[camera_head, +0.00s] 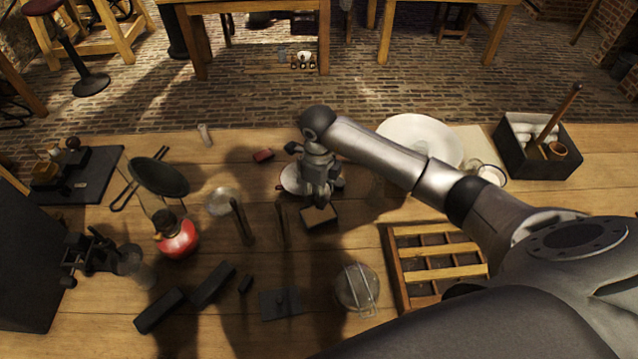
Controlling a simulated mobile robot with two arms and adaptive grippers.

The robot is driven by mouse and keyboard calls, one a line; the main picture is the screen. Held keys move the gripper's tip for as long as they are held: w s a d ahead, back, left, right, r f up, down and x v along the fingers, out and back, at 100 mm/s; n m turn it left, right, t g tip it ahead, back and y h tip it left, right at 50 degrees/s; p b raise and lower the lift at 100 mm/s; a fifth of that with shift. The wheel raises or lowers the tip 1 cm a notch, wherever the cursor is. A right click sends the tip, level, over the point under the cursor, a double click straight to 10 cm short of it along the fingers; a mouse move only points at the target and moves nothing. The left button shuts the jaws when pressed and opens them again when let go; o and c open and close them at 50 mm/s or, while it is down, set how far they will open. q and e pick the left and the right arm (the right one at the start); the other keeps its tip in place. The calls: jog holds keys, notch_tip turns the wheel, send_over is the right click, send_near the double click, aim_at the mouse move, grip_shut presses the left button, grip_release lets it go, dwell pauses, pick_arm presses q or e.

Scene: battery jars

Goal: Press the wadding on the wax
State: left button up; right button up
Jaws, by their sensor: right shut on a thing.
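My right gripper (320,203) reaches in from the right and points down over the middle of the table. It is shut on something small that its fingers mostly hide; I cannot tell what. A small dark block with a tan top (320,218) lies right at the fingertips; contact is unclear. A pale round dish (291,181) is partly hidden behind the gripper. White rolls (521,131), possibly wadding, lie in a black box (512,164) at the back right. I cannot pick out the wax for certain. My left gripper is not in view.
A slatted wooden crate (398,283) and a clip-top glass jar (358,289) stand at the front. A red lamp (177,239) and a dark round pan (160,177) are left. A large white plate (428,137) lies behind my arm. Dark bars (213,285) lie at front left.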

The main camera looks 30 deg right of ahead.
jog(key=shift+a+f+b, duration=0.15)
jog(key=shift+f+b, duration=0.3)
jog(key=shift+f, duration=0.35)
notch_tip(320, 180, down, 4)
jog(key=b, duration=0.2)
jog(key=shift+b, duration=0.3)
jog(key=shift+f, duration=0.1)
jog(key=shift+f+b, duration=0.25)
jog(key=shift+b, duration=0.1)
dwell(1.0)
jog(key=shift+r+p, duration=2.4)
jog(key=shift+r, duration=1.1)
